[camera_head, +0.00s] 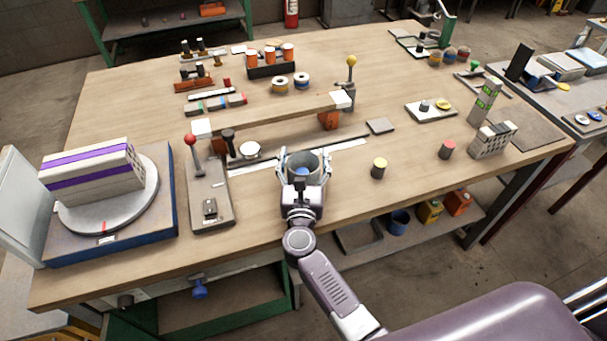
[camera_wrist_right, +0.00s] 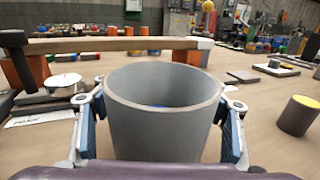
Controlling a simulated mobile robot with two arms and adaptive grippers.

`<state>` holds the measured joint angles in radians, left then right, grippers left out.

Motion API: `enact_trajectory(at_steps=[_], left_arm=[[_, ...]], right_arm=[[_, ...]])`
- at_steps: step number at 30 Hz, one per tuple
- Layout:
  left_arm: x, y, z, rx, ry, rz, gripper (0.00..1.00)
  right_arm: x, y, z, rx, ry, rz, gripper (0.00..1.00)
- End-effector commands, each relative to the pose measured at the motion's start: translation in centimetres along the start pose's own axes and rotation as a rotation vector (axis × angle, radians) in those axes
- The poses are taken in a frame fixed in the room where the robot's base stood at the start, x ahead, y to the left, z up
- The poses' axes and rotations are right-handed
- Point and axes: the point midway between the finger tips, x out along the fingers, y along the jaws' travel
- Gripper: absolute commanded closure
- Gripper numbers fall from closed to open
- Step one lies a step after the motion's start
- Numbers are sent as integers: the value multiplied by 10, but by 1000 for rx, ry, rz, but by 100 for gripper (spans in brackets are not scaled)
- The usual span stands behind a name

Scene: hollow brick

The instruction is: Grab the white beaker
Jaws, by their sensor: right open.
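A light grey-white beaker (camera_head: 303,164) stands upright on the wooden table near its front edge. It fills the middle of the right wrist view (camera_wrist_right: 163,125), with its open rim facing up and something blue inside. My right gripper (camera_head: 303,170) is open, with one finger on each side of the beaker. In the right wrist view the fingers (camera_wrist_right: 160,135) flank the beaker, with a small gap visible at the left side; contact on the right is hard to tell. My left gripper is not in view.
A wooden beam (camera_head: 275,115) on orange supports lies behind the beaker. A yellow-topped cylinder (camera_head: 378,169) stands to the right. A red-knobbed lever fixture (camera_head: 207,190) stands to the left, beside a turntable (camera_head: 110,200). The table (camera_head: 300,225) is bare in front.

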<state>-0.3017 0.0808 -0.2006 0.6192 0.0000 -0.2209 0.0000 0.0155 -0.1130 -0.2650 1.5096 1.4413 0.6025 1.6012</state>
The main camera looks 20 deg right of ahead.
Motion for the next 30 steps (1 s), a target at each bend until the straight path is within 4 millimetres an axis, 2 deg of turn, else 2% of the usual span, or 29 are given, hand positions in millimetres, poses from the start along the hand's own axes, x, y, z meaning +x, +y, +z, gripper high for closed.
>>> enact_trajectory(at_steps=[9, 24, 30], left_arm=[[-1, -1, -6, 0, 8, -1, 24], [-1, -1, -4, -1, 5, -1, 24], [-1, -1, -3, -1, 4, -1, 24]], right_arm=[[5, 0, 0, 1, 1, 0, 32], [5, 0, -1, 0, 1, 1, 86], [4, 0, -1, 0, 1, 1, 95]])
